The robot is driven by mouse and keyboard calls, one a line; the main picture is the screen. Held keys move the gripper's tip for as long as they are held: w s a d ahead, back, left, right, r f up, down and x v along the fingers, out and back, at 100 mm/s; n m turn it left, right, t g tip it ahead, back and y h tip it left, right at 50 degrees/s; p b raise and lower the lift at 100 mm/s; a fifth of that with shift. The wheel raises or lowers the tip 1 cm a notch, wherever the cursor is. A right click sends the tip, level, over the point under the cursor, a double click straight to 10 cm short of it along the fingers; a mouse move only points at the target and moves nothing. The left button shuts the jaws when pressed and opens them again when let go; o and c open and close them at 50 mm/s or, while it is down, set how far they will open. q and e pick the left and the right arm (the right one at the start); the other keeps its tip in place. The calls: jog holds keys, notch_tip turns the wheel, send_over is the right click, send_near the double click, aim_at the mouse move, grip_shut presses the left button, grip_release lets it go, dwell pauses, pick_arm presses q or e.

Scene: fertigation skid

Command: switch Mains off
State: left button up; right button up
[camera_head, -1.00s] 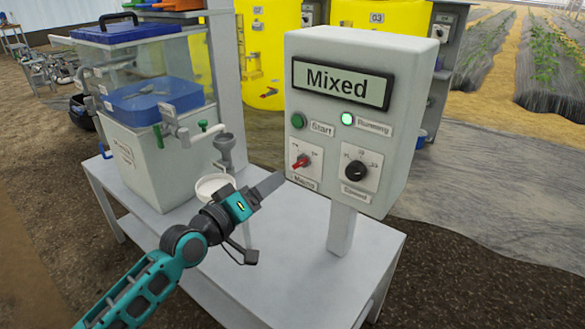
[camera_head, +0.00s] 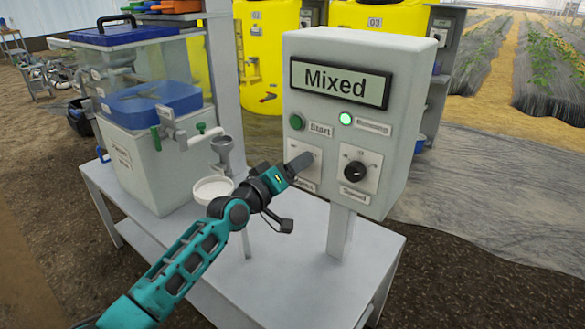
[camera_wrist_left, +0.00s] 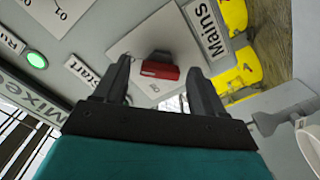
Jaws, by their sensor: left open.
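The Mains switch, with its red knob (camera_wrist_left: 160,71) on a pale plate (camera_wrist_left: 133,42) and a "Mains" label (camera_wrist_left: 206,27), is in front of my left gripper in the left wrist view. My left gripper (camera_head: 304,160) is at the Mains plate on the grey control box (camera_head: 409,110) in the head view, hiding the knob there. Its two fingers are apart, one on each side of the red knob; I cannot tell whether they touch it. The display (camera_head: 340,81) reads "Mixed". The running lamp (camera_head: 346,119) glows green. My right gripper is not in view.
A black Speed knob (camera_head: 355,171) is just right of the Mains plate, and a green Start button (camera_head: 297,121) is above it.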

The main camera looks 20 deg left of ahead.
pick_arm(q)
jog(key=c, duration=1.1)
jog(key=shift+o, duration=0.2)
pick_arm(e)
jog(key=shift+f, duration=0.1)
pick_arm(q)
jog(key=shift+f+n+p, duration=0.2)
jog(key=shift+n+p, duration=2.1)
jog(key=shift+n, duration=6.7)
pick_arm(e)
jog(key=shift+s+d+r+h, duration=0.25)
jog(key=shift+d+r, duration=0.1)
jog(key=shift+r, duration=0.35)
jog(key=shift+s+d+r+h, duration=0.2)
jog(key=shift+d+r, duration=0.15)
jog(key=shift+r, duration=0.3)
pick_arm(q)
jog(key=o, duration=1.1)
jog(key=shift+c, duration=0.2)
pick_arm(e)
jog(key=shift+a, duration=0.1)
